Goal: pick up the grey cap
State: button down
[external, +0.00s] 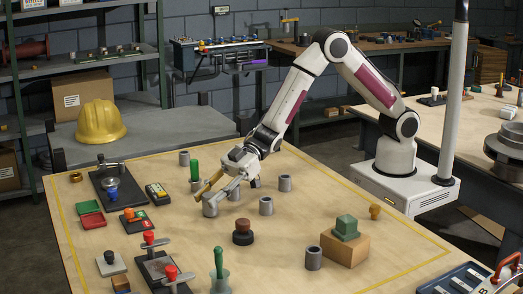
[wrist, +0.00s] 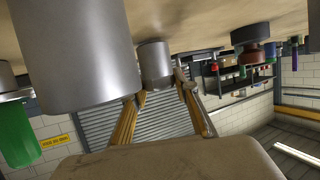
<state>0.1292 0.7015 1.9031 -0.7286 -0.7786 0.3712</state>
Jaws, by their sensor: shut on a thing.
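A grey cap (external: 210,208), a short plain cylinder, stands near the middle of the wooden table. My gripper (external: 212,196) reaches down at a slant and is shut on it. In the wrist view, which looks upside down, the grey cap (wrist: 155,66) sits between the two fingertips (wrist: 162,88). The cap appears to be at the tabletop; I cannot tell whether it is lifted. Several similar grey cylinders stand around, one at the right (external: 266,206) and another large and close in the wrist view (wrist: 85,55).
A dark brown round part (external: 243,232) is in front to the right, and a green block (external: 346,228) rests on a wooden block. Small trays and red-knobbed fixtures crowd the left. The front middle has some free room.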

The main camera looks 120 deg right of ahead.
aim_at(210, 195)
jog(key=shift+r, duration=4.8)
